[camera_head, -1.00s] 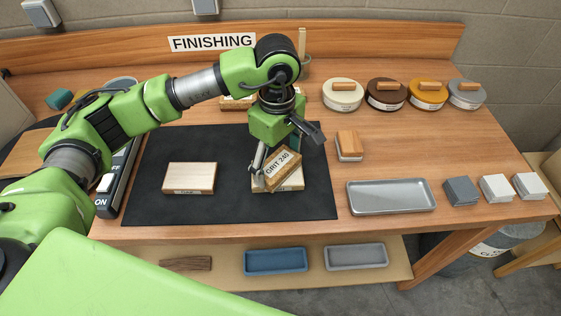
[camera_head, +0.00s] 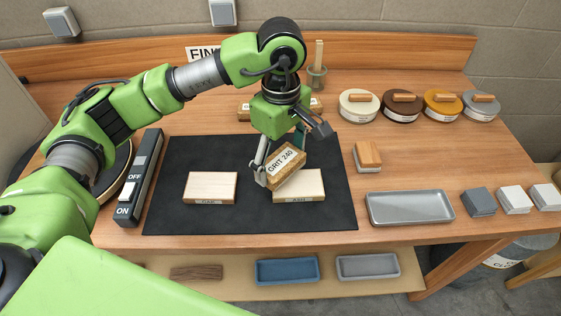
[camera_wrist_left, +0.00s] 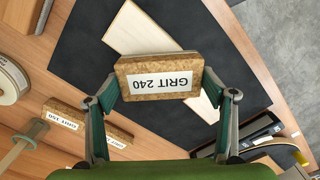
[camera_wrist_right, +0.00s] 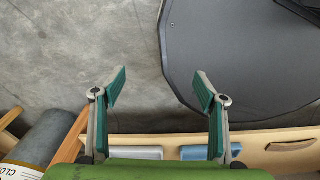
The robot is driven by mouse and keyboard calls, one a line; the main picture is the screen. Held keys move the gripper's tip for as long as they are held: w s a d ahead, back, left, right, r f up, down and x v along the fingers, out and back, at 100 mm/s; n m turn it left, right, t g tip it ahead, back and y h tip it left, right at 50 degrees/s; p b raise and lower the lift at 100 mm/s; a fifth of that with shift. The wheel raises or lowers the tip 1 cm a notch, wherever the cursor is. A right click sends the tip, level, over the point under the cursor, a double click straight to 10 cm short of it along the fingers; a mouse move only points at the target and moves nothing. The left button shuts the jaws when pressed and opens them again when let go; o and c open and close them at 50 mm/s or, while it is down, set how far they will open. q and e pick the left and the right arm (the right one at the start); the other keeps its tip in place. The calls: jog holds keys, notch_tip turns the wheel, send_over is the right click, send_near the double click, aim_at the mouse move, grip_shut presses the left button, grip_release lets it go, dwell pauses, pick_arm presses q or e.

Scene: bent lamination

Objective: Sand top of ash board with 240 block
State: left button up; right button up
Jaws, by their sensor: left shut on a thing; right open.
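The ash board (camera_head: 313,184) is a pale board labelled ASH, lying flat on the black mat (camera_head: 170,222). My left gripper (camera_head: 283,161) is shut on the 240 block (camera_head: 288,166), a cork-edged block labelled GRIT 240. The block is tilted in the head view and covers the ash board's back left part. I cannot tell whether it touches the board. In the left wrist view the block (camera_wrist_left: 152,65) sits between both fingers, with a pale board (camera_wrist_left: 140,28) behind it. My right gripper (camera_wrist_right: 160,80) is open and empty over the floor.
The oak board (camera_head: 211,187) lies left on the mat. More grit blocks (camera_head: 246,111) lie behind. A sander (camera_head: 362,155), a grey tray (camera_head: 408,207) and several pads (camera_head: 479,201) stand right. A power switch strip (camera_head: 140,180) is at left. Lidded tins (camera_head: 401,104) line the back.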

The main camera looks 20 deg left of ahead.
pick_arm(q)
jog(key=shift+a+r+p, duration=0.15)
jog(key=shift+r+p, duration=0.2)
jog(key=shift+r, duration=1.2)
pick_arm(e)
jog(key=shift+a+r, duration=0.15)
jog(key=shift+r, duration=0.55)
jog(key=shift+a, duration=0.1)
jog(key=shift+a, duration=0.4)
